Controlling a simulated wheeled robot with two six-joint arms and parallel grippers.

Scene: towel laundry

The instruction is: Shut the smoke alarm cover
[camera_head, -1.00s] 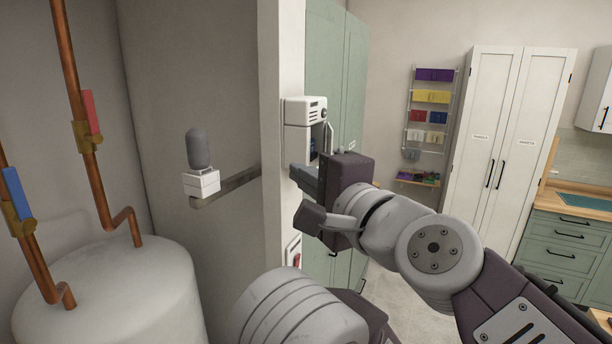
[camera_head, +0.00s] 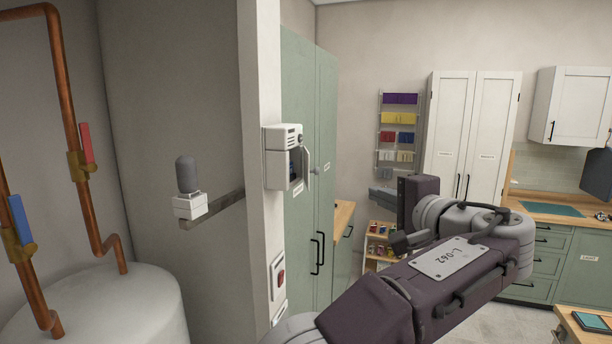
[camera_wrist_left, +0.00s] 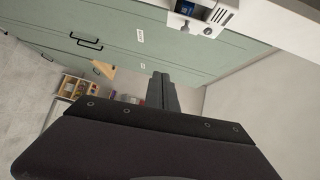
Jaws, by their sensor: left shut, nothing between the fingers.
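The smoke alarm (camera_head: 278,138) is a white box on the narrow wall edge, left of centre in the head view. Its cover (camera_head: 306,165) stands swung open on the right side, showing a dark inside with a bit of blue. The alarm is at the top of the left wrist view (camera_wrist_left: 190,24), partly cut off, with the cover (camera_wrist_left: 222,15) open there too. My left gripper (camera_head: 399,215) is to the right of the alarm, apart from it and lower in the picture. Its fingers (camera_wrist_left: 163,85) are together and empty. My right gripper is not in view.
A red-marked wall box (camera_head: 279,282) is below the alarm. Tall green cabinets (camera_head: 312,100) stand just behind it. A white tank (camera_head: 110,305) with copper pipes and a bracket with a grey cylinder (camera_head: 187,174) are at left. A small shelf (camera_head: 380,240) stands behind my left arm.

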